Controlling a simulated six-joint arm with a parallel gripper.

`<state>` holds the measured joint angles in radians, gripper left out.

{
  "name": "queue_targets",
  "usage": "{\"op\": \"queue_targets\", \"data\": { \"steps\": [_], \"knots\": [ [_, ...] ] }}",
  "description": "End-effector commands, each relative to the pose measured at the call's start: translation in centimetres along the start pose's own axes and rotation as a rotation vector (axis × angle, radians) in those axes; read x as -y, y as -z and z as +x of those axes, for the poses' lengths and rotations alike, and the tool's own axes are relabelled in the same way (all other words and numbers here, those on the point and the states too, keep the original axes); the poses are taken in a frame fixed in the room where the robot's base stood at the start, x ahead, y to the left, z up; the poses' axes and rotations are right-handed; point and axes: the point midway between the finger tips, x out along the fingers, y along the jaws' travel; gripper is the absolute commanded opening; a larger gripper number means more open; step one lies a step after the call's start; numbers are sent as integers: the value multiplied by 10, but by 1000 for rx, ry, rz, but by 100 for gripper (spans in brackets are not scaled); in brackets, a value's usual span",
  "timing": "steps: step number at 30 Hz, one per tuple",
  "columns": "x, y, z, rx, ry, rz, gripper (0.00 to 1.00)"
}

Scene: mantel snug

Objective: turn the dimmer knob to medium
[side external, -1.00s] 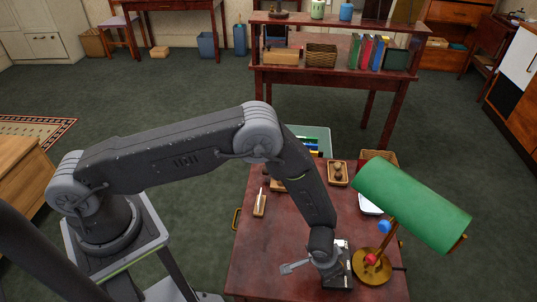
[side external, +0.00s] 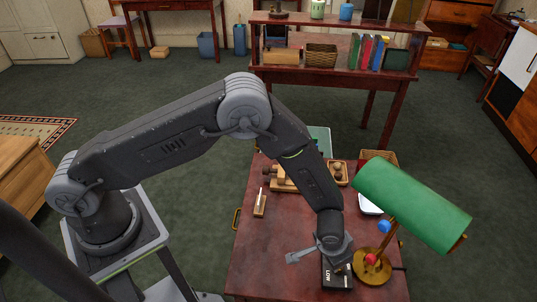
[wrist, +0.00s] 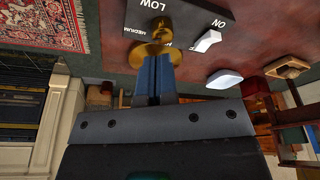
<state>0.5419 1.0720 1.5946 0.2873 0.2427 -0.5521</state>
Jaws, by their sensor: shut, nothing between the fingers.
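The dark dimmer panel (side external: 337,280) lies on the red-brown table near its front edge, beside the lamp base. In the wrist view the panel (wrist: 185,12) shows LOW, MEDIUM and ON, and a partly hidden mark near the knob. The brass dimmer knob (wrist: 158,27) stands on the panel on a round brass flange; I cannot tell which mark it points to. My gripper (wrist: 153,62) is shut and empty, its blue-grey fingertips at the flange; I cannot tell whether they touch. In the side view my gripper (side external: 340,264) is over the panel and hides the knob.
A white rocker switch (wrist: 207,40) sits on the panel beside the knob. A lamp with a green shade (side external: 412,205) and brass base (side external: 372,268) stands close on the right. A wooden tray (side external: 339,172) lies farther back. The table's left front is clear.

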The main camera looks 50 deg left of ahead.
Motion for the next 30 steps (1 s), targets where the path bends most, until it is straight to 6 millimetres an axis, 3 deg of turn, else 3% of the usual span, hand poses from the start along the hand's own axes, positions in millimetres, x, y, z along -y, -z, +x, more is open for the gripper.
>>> {"op": "queue_targets", "data": {
  "steps": [18, 30],
  "knots": [
    [0, -16, 61, 1, 0, 2, 0],
    [0, -19, 70, 0, -1, 1, 0]
  ]
}}
